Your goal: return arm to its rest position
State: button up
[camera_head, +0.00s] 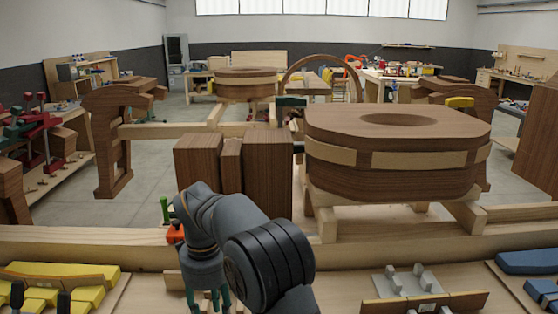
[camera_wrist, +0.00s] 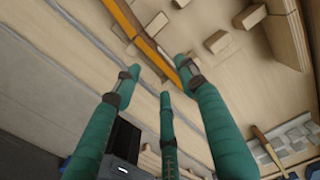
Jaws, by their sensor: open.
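My gripper (camera_wrist: 160,80) shows in the wrist view with its teal fingers spread apart. I see nothing held between them. A wooden bench surface lies beyond the fingertips; I cannot tell the exact gap. In the head view my dark grey arm (camera_head: 270,262) reaches over the front bench, bent downward. Its teal fingers (camera_head: 207,300) show only in part at the bottom edge, to the left of the wrist. The lower ends of the fingers are cut off there.
A large banded wooden form (camera_head: 365,158) stands behind my arm on the right. Upright wooden blocks (camera_head: 268,175) stand close behind it. Yellow-topped pieces (camera_head: 60,273) lie left on the bench, a metal fixture (camera_head: 408,280) right. Small wood blocks (camera_wrist: 217,41) lie near the fingers.

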notch_tip(320, 180, down, 5)
jog(key=shift+r, duration=0.45)
jog(key=shift+f, duration=0.15)
